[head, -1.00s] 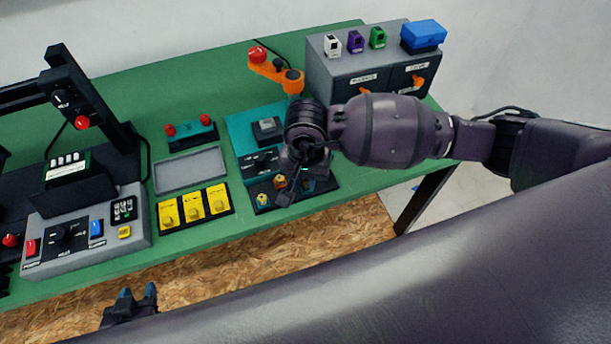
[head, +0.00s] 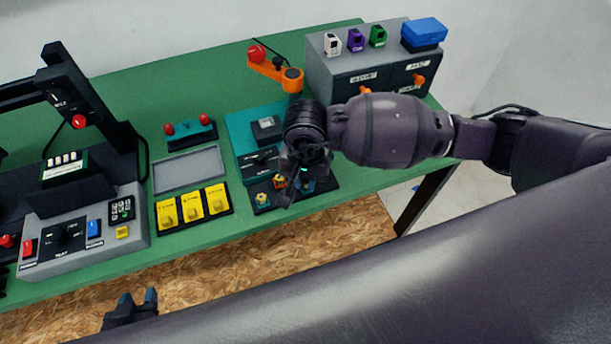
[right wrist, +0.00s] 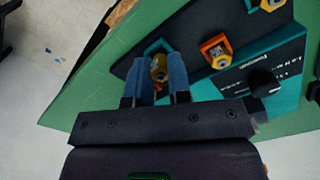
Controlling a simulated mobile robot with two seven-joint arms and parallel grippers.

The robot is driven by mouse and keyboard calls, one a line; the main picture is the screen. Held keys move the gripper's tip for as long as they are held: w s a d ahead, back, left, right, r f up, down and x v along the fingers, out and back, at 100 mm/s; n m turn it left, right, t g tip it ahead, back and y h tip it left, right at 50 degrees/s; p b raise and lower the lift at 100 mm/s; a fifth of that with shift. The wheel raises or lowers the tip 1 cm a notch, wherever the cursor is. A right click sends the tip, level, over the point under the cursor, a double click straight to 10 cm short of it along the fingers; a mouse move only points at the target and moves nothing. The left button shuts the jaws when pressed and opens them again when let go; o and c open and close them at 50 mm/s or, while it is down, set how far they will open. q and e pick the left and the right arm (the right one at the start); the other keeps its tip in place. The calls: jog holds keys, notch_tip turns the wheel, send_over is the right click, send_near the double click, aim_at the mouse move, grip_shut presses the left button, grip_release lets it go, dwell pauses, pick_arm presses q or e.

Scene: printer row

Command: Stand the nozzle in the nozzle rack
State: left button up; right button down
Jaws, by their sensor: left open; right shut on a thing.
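The nozzle (right wrist: 158,68) is a small yellow-gold piece between the blue fingertips of my right gripper (right wrist: 161,78), which is shut on it. A teal piece shows just behind it; I cannot tell whether the nozzle rests in it. The nozzle rack appears as a dark plate (right wrist: 188,22) beyond the fingers. It also shows in the head view (head: 262,209), at the table's front edge, partly hidden by my right gripper (head: 288,200). My left gripper (head: 130,304) is open and empty, low in front of the table.
On the rack stand an orange-based nozzle (head: 279,181) and a teal-based one (head: 263,199). A teal panel (head: 240,130) with a black knob lies behind. Yellow switches (head: 192,205) and a grey tray (head: 188,170) are to the left. A grey drawer cabinet (head: 340,85) stands behind my right arm.

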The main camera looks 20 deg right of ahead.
jog(key=shift+f+b, duration=0.4)
jog(key=shift+f, duration=0.15)
jog(key=c, duration=1)
grip_release()
jog(key=shift+r, duration=0.15)
notch_tip(320, 180, up, 11)
jog(key=shift+f, duration=0.15)
